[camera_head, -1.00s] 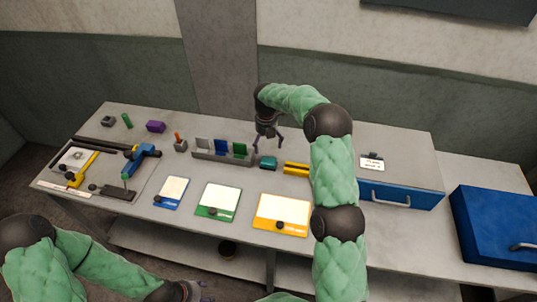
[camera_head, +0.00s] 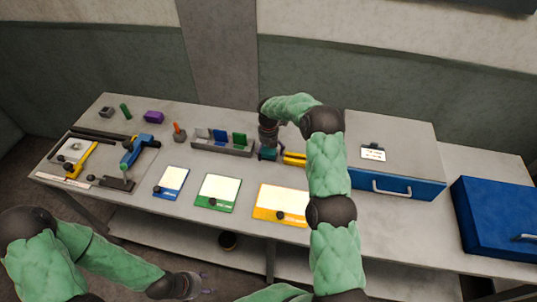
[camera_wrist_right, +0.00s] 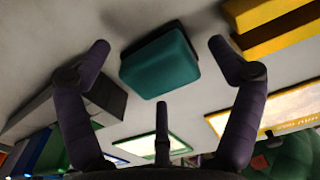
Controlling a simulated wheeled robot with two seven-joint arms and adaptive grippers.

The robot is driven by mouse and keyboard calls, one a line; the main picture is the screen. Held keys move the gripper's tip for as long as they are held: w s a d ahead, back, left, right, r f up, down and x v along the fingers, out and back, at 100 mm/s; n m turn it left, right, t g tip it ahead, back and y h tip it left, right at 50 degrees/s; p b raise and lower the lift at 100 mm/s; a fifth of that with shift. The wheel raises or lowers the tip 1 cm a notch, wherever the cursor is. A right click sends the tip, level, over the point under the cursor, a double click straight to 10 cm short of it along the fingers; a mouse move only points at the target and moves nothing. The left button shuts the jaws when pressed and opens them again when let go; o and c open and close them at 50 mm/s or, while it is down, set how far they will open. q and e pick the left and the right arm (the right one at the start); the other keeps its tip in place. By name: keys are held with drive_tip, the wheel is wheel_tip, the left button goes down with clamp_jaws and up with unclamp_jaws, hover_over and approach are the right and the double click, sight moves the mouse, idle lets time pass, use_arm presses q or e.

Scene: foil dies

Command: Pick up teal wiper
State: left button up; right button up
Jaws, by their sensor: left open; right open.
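The teal wiper (camera_head: 267,153) is a small rounded block on the table, right of the slotted rack, partly hidden by my right gripper in the head view. In the right wrist view the teal wiper (camera_wrist_right: 160,62) lies between the spread fingers. My right gripper (camera_head: 268,152) is open just above and around it, and no finger clearly touches it. Its fingers also show in the right wrist view (camera_wrist_right: 157,55). My left gripper (camera_head: 203,284) is open and empty at the bottom of the head view, in front of the table and far from the wiper.
The grey rack (camera_head: 222,147) with blue and green plates stands left of the wiper. Yellow bars (camera_head: 294,158) lie close on its right. Blue, green and yellow-edged cards (camera_head: 281,204) lie in front. A grey box with a blue drawer (camera_head: 398,187) stands further right.

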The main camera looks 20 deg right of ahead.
sight(268, 150)
drive_tip(key=c, duration=1.5)
drive_tip(key=shift+r, duration=0.15)
drive_tip(key=shift+r, duration=0.3)
wheel_tip(268, 150, up, 2)
drive_tip(key=shift+w+r, duration=0.1)
drive_tip(key=shift+r, duration=0.05)
drive_tip(key=a+r, duration=0.2)
drive_tip(key=s+a+r+p, duration=0.1)
drive_tip(key=a+r, duration=0.1)
drive_tip(key=r, duration=0.1)
drive_tip(key=shift+r, duration=0.1)
drive_tip(key=s+a+r, duration=0.1)
drive_tip(key=a, duration=0.2)
drive_tip(key=a+r, duration=0.2)
drive_tip(key=s+a+r, duration=0.1)
drive_tip(key=a, duration=0.2)
drive_tip(key=shift+s+a+r+p, duration=0.15)
drive_tip(key=shift+s+a+p, duration=0.15)
drive_tip(key=shift+p, duration=0.1)
drive_tip(key=shift+c, duration=0.2)
drive_tip(key=shift+s+a+r, duration=0.15)
drive_tip(key=shift+a+r, duration=0.05)
drive_tip(key=shift+a, duration=0.25)
